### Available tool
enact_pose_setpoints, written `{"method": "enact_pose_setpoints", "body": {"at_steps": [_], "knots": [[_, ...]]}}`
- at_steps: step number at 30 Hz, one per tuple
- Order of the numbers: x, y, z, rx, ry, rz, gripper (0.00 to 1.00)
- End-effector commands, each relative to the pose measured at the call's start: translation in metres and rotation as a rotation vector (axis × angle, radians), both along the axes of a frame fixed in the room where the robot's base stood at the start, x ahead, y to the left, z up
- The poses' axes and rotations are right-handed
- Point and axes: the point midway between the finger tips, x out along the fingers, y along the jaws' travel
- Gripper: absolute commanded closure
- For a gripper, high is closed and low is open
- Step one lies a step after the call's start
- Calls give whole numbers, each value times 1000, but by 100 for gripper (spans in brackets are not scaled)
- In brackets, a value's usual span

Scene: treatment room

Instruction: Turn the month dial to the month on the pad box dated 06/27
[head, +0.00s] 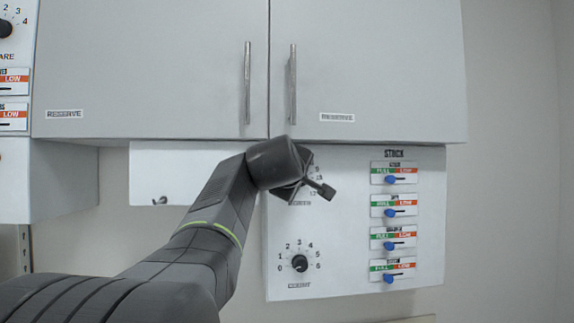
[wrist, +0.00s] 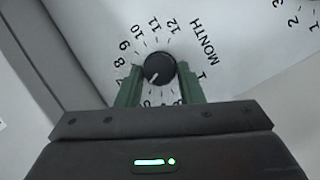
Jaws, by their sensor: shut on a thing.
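The month dial (wrist: 160,68) is a round black knob on a white panel, ringed by printed numbers and the word MONTH. My gripper (wrist: 160,84) is shut on the knob, with one green finger at each side. The knob's white mark points down and left, below the 7. The numbers at that end are partly hidden by my gripper. In the head view my gripper (head: 308,184) is at the panel's upper left and covers most of this dial. No pad box or date shows in either view.
Grey cabinets (head: 190,70) with two upright handles hang just above my gripper. The STOCK panel (head: 350,265) carries several blue sliders at the right and a lower black dial (head: 300,263) numbered from 0.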

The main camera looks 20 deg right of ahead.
Motion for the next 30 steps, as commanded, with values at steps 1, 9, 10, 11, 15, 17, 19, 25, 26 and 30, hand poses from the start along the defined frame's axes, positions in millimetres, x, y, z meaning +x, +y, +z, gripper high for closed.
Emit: {"method": "enact_pose_setpoints", "body": {"at_steps": [1,9,10,11,15,17,19,25,26,30], "knots": [[-1,-1,6,26,-7,-2,89],[-1,-1,4,131,-33,-1,89],[-1,-1,4,138,-35,-1,89],[-1,-1,4,143,-36,-1,89],[-1,-1,3,160,-40,-1,89],[-1,-1,3,162,-41,-1,89],[-1,-1,2,164,-42,-1,89],[0,-1,2,163,-41,-1,89],[0,-1,2,163,-41,-1,89],[0,-1,2,163,-41,-1,45]]}}
